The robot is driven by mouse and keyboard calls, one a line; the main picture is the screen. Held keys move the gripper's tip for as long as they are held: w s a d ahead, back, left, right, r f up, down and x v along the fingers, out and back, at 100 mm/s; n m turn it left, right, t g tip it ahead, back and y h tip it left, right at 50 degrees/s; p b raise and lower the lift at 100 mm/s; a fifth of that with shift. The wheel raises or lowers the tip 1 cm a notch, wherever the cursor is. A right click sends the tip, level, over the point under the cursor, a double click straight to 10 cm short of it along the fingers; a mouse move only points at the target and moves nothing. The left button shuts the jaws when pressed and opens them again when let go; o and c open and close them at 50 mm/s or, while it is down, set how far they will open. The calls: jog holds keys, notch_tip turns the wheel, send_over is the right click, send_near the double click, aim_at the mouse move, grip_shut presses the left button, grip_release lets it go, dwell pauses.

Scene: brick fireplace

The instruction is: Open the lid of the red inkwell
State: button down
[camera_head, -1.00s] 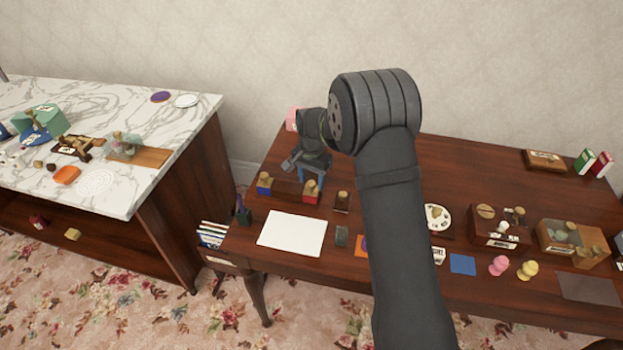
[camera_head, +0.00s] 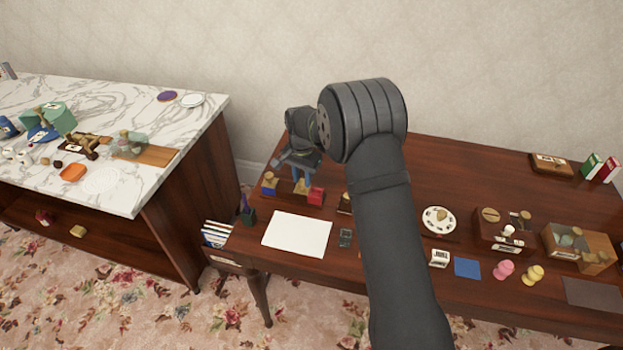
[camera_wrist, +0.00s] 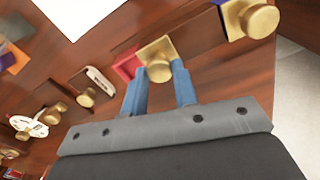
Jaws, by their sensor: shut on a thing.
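The red inkwell (camera_head: 316,195) stands on the brown desk. Its box also shows in the wrist view (camera_wrist: 126,66), left of the gold lid (camera_wrist: 153,46). My gripper (camera_wrist: 160,78) is shut on the lid's round brass knob, with one blue finger on each side. The square lid sits off to the side of the red box, toward the blue inkwell; I cannot tell whether they still touch. In the head view my gripper (camera_head: 300,186) is just left of the red box, and the lid is hard to make out there.
A blue inkwell (camera_head: 269,186) with a brass knob stands to the left; it also shows in the wrist view (camera_wrist: 232,18). A dark block with a knob (camera_head: 344,204) is close on the right. White paper (camera_head: 297,234) lies in front. The desk behind looks clear.

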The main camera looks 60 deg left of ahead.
aim_at(303, 181)
jog(key=c, duration=1.1)
grip_release()
jog(key=shift+c, duration=0.2)
notch_tip(303, 181, up, 17)
jog(key=shift+r, duration=0.2)
notch_tip(303, 181, down, 17)
jog(key=shift+f, duration=0.2)
jog(key=shift+w+d, duration=0.25)
